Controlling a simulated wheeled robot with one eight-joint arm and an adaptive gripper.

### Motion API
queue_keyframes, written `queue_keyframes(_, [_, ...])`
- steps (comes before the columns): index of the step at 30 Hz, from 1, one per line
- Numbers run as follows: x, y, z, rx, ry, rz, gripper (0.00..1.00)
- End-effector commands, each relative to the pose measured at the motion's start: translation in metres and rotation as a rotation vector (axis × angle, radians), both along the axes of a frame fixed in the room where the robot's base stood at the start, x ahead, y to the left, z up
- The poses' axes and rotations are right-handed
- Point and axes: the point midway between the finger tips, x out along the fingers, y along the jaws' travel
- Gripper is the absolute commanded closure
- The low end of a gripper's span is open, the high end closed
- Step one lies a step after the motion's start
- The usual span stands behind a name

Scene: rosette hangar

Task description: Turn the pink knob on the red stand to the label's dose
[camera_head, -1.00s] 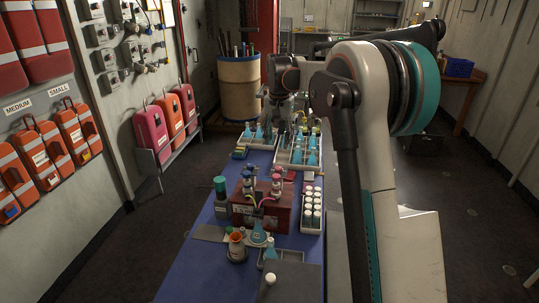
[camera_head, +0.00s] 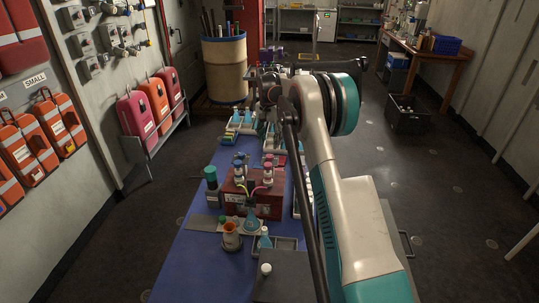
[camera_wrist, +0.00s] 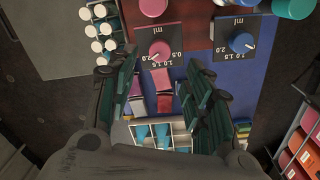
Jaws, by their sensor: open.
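The red stand (camera_head: 268,208) is on the blue-topped table. It has blue and pink knobs on top and a white label on its front, too small to read. In the wrist view, a pink knob (camera_wrist: 160,48) with a white pointer sits on a dark dial plate marked 0.5 to 2.0 ml. A second pink knob (camera_wrist: 154,7) is at the top edge, and a blue knob (camera_wrist: 242,42) is to the right. My gripper (camera_wrist: 162,62) is open, its fingers apart on either side below the nearer pink knob, with nothing held.
A tray of blue flasks (camera_wrist: 160,133) lies beyond the stand, and white-capped vials (camera_wrist: 100,30) stand beside it. An orange-topped jar (camera_head: 232,235) and a blue flask (camera_head: 251,221) stand in front of the stand. A green-capped bottle (camera_head: 211,186) is at its left.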

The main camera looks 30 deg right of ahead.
Motion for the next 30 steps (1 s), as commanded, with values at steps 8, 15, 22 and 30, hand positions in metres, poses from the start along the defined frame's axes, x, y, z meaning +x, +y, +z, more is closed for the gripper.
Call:
queue_keyframes(8, [-0.001, -0.001, -0.050, 0.000, 0.000, 0.000, 0.54])
queue_keyframes(15, [-0.001, -0.001, -0.068, 0.000, 0.000, 0.000, 0.54])
queue_keyframes(22, [-0.001, -0.001, -0.070, 0.000, 0.000, 0.000, 0.54])
queue_keyframes(30, [-0.001, -0.001, -0.070, 0.000, 0.000, 0.000, 0.97])
